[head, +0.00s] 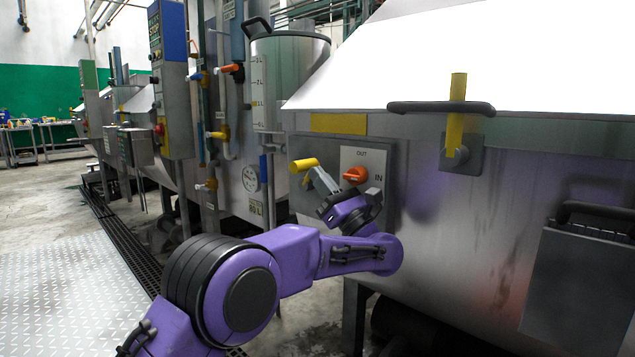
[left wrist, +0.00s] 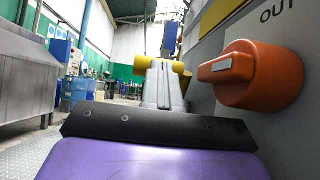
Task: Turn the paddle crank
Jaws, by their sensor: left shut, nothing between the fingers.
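The paddle crank's yellow handle (head: 302,165) sticks out to the left from the front of the steel machine, beside the OUT/IN panel. The rest of the crank is hidden behind my gripper and arm. My left gripper (head: 315,174) is shut and empty, with its grey fingertips at the handle's right part. In the left wrist view, the fingers (left wrist: 163,82) point ahead and the yellow handle (left wrist: 145,62) shows on both sides of their tips. I cannot tell whether they touch it. My right gripper is not in view.
An orange knob (head: 355,175) on the OUT/IN plate (head: 378,163) sits close to my wrist. A yellow upright lever (head: 456,125) and a black lid bar (head: 425,107) are to the right. Pipes and valves stand to the left. Metal floor plate (head: 70,300) is clear at lower left.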

